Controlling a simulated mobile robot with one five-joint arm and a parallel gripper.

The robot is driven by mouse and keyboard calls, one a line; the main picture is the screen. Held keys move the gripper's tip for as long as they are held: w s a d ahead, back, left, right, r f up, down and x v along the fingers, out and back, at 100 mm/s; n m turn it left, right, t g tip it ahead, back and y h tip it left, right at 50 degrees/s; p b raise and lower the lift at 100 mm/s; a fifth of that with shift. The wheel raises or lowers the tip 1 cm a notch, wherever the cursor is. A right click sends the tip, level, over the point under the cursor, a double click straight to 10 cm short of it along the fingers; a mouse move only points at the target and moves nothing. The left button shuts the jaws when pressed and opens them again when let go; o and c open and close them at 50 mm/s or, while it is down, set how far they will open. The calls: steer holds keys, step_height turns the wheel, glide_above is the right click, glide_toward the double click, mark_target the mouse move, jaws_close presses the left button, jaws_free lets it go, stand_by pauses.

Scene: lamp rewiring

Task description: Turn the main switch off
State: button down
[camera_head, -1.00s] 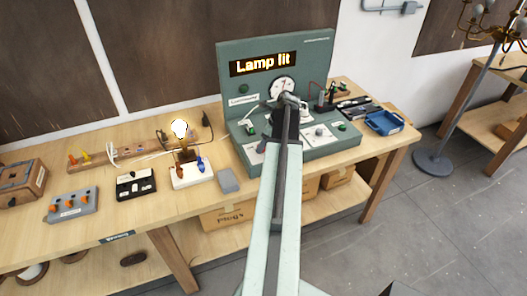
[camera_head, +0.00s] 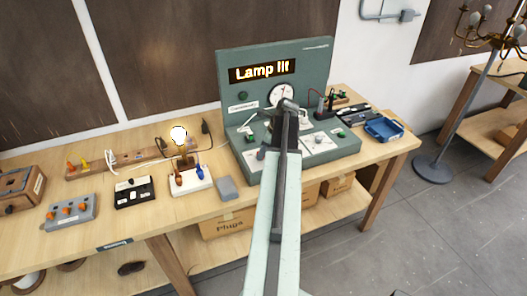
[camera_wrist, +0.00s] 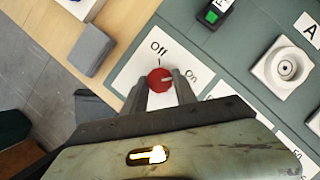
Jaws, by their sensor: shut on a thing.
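The main switch is a red round knob (camera_wrist: 159,80) on a white plate marked "Off" and "On". Its pale pointer mark lies toward "On" in the wrist view. My gripper (camera_wrist: 161,92) has one finger on either side of the knob and is shut on it. In the head view my arm hides the knob and most of the gripper. The green test bench (camera_head: 330,152) has a display (camera_head: 262,71) that reads "Lamp lit". The bulb (camera_head: 179,135) on the white base glows.
A grey block (camera_head: 228,188) lies left of the bench, and shows in the wrist view too. A white socket (camera_wrist: 284,67) and a green button (camera_wrist: 212,15) are near the knob. A blue tray (camera_head: 384,128) stands at the right.

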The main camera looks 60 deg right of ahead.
steer(key=n, duration=0.2)
steer(key=n+y, duration=0.1)
steer(key=n, duration=0.1)
steer(key=shift+w+d+g+y, duration=0.1)
steer(key=shift+d+g+y, duration=0.05)
steer(key=shift+g+y, duration=0.15)
steer(key=n+g, duration=0.1)
steer(key=n, duration=0.3)
steer(key=shift+y, duration=0.4)
steer(key=n+g, duration=0.1)
steer(key=n, duration=0.3)
steer(key=shift+w+g+y, duration=0.15)
steer(key=shift+g+y, duration=0.25)
steer(key=n+g, duration=0.1)
steer(key=n, duration=0.3)
steer(key=shift+g, duration=0.3)
steer(key=shift+n, duration=0.4)
steer(key=c, duration=1)
jaws_free()
